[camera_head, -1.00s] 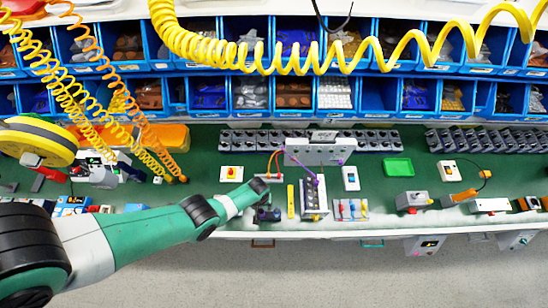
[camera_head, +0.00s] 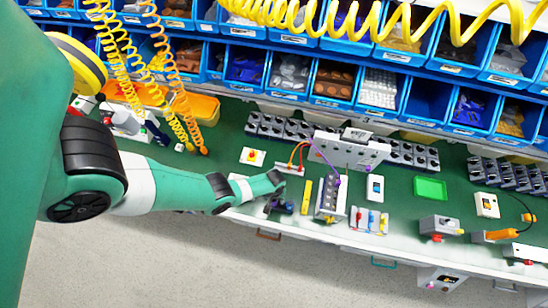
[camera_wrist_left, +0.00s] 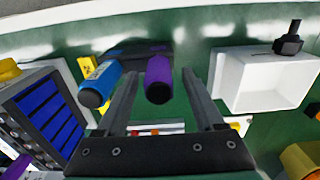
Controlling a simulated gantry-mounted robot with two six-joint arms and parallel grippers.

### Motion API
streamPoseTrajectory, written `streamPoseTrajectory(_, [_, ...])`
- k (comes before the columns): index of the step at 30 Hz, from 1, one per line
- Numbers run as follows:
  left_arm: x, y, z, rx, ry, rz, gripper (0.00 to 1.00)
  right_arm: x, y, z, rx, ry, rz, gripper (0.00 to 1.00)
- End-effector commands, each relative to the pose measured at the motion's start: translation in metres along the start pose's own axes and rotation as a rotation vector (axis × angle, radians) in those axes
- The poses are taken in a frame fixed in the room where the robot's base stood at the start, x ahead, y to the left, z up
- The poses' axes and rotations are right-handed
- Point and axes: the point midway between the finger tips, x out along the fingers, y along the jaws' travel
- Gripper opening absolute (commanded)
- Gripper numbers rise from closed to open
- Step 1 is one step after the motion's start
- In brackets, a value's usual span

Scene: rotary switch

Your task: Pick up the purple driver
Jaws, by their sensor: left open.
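The purple driver (camera_wrist_left: 159,82) shows in the left wrist view, its handle end toward the camera, in a dark holder (camera_wrist_left: 128,50). A blue driver (camera_wrist_left: 100,84) stands in the same holder, to the left. My left gripper (camera_wrist_left: 160,74) is open. The purple handle shows between its fingers, and the blue one is at the outer side of the left finger. Contact cannot be told. In the head view my left gripper (camera_head: 276,182) is low over the bench at the holder, and the drivers are too small to tell apart. My right gripper is not in view.
A white box (camera_wrist_left: 265,82) with a dark part at its rim is right of the gripper in the wrist view. A blue-slotted block (camera_wrist_left: 50,118) is at the left. In the head view, a yellow strip (camera_head: 306,196) and a grey unit (camera_head: 332,198) stand right of the gripper.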

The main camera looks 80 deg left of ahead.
Motion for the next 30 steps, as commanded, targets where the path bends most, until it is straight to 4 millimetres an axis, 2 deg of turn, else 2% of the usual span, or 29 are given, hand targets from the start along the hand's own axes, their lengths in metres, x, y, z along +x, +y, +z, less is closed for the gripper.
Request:
streamPoseTrajectory(6, [-0.0007,0.0002,-0.0002,0.000,0.000,0.000,0.68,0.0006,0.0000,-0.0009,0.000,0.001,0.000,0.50])
streamPoseTrajectory(15, [-0.0007,0.0002,-0.0002,0.000,0.000,0.000,0.14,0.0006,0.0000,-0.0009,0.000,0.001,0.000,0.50])
streamPoseTrajectory(18, [-0.0007,0.0002,-0.0001,0.000,0.000,0.000,0.00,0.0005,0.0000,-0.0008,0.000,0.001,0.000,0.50])
streamPoseTrajectory(30, [-0.0031,0.0003,-0.0002,0.000,0.000,0.000,0.00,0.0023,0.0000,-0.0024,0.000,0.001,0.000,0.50])
